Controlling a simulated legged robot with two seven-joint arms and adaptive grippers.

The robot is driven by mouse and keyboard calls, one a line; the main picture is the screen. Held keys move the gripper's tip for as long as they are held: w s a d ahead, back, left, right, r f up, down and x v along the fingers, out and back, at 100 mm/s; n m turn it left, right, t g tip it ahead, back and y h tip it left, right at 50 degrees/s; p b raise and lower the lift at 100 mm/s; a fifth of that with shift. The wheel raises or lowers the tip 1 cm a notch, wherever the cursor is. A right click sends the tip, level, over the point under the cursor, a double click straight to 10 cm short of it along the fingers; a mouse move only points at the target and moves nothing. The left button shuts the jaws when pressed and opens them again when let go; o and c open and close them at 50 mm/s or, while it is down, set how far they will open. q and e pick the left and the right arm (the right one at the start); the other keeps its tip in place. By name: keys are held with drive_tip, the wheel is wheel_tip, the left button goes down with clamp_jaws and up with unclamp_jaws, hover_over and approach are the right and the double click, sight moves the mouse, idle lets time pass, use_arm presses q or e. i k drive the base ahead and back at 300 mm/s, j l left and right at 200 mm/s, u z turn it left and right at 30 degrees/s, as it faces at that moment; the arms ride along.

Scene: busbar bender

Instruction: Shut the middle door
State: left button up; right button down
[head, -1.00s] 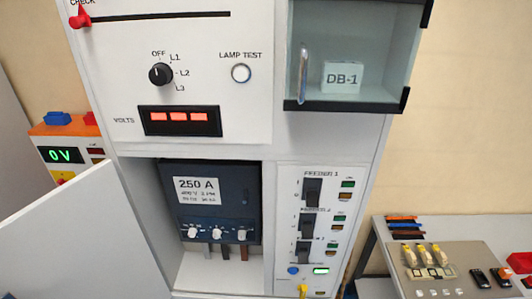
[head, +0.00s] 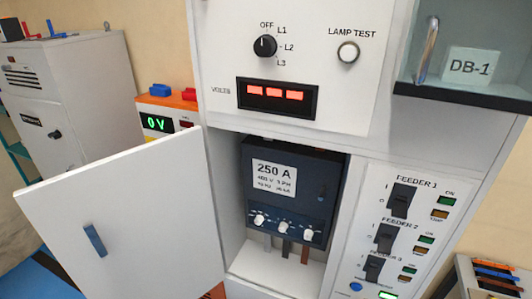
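The middle door (head: 130,215) is a plain white panel with a blue handle (head: 95,240). It stands wide open, swung out to the left of its compartment. The open compartment (head: 262,262) holds a dark breaker (head: 290,190) labelled 250 A. The door's right edge meets the cabinet beside the compartment's left side. Neither of my grippers shows in the head view.
Above is a panel with a selector knob (head: 265,46) and a red display (head: 277,98). A glass door (head: 470,45) marked DB-1 is at upper right, feeder switches (head: 400,200) below it. A grey cabinet (head: 75,90) and orange-topped box (head: 165,115) stand behind left.

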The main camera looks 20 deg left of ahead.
sight(151, 204)
drive_tip(key=j, duration=1.35)
drive_tip(key=j+z, duration=0.1)
drive_tip(key=j, duration=0.85)
drive_tip(key=j+z, duration=0.15)
drive_tip(key=j, duration=0.85)
drive_tip(key=k+j+z, duration=0.1)
drive_tip(key=j, duration=0.85)
drive_tip(key=j+z, duration=0.15)
drive_tip(key=z, duration=1.05)
